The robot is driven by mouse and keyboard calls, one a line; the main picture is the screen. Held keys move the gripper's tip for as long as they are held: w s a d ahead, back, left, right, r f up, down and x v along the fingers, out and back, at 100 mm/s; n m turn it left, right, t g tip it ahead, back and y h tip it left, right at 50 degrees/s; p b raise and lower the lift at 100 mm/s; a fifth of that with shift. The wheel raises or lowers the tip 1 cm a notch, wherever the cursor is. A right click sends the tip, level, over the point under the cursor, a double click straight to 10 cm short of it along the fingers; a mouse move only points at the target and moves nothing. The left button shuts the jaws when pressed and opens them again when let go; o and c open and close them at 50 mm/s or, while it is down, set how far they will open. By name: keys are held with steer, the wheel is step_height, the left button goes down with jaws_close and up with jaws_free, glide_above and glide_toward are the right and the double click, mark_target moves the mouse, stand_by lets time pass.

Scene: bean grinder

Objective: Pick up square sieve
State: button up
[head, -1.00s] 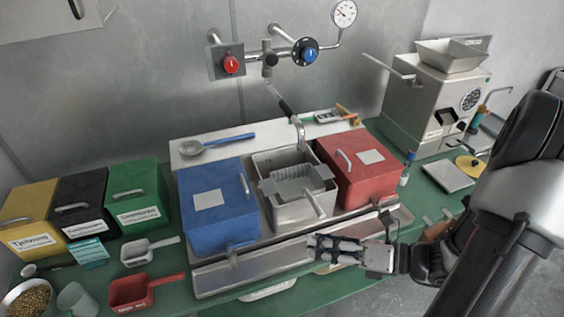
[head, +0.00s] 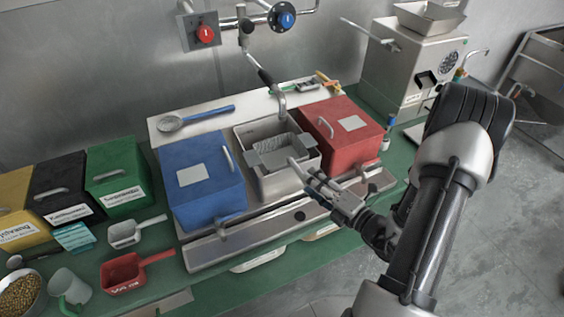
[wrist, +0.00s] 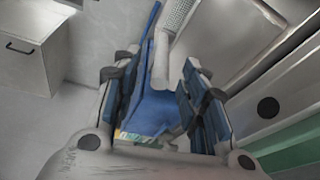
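The square sieve (head: 280,153) is grey metal and sits in the top of the square steel container between the blue and red boxes. Its light handle (head: 299,171) points toward the front right. In the wrist view the handle (wrist: 161,62) extends down between my fingers, and a strip of the mesh (wrist: 179,14) shows at the top. My gripper (head: 318,183) is at the handle's free end. In the wrist view my gripper (wrist: 168,85) is open, with blue-padded fingers on both sides of the handle and gaps visible beside it.
A blue box (head: 200,190) stands left of the container and a red box (head: 345,140) right of it. A tap (head: 281,100) hangs just behind the sieve. A metal ledge (head: 250,238) runs along the front. A red scoop (head: 124,272) lies at the front left.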

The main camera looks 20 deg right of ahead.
mark_target(300, 170)
steer(key=b+x, duration=0.1)
steer(key=x, duration=0.5)
steer(key=shift+w+d+b, duration=0.1)
steer(key=shift+w+b, duration=0.2)
steer(key=shift+w, duration=0.05)
steer(key=shift+c, duration=0.6)
jaws_close()
